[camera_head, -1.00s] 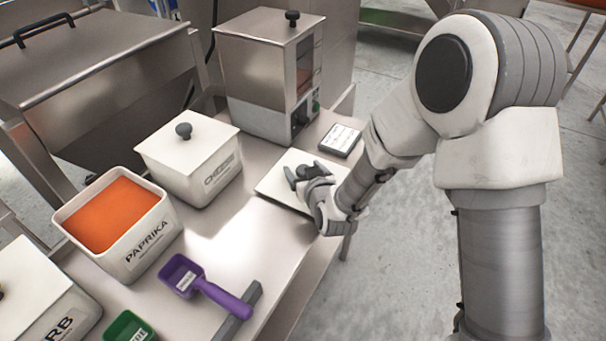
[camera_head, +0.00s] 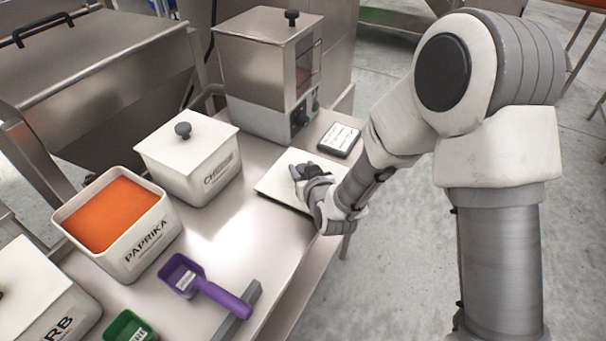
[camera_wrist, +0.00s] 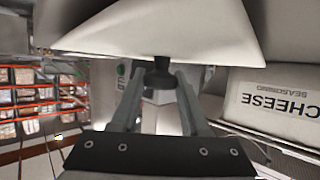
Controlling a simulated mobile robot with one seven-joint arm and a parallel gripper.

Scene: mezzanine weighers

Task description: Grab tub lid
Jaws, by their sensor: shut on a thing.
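The loose white tub lid (camera_head: 277,187) lies flat at the right edge of the steel bench. It also shows in the wrist view (camera_wrist: 165,30), with its dark knob (camera_wrist: 160,76) between my two fingers. My gripper (camera_head: 299,172) is shut on that knob; the fingers (camera_wrist: 160,84) press it from both sides. In the head view the gripper hides the knob and part of the lid. The open paprika tub (camera_head: 144,252), full of orange powder, stands to the left.
A lidded cheese tub (camera_head: 203,180) stands left of the lid; its label also shows in the wrist view (camera_wrist: 280,106). A small scale-like box (camera_head: 340,139) and a steel dispenser (camera_head: 262,85) are behind. A purple scoop (camera_head: 222,299) lies in front.

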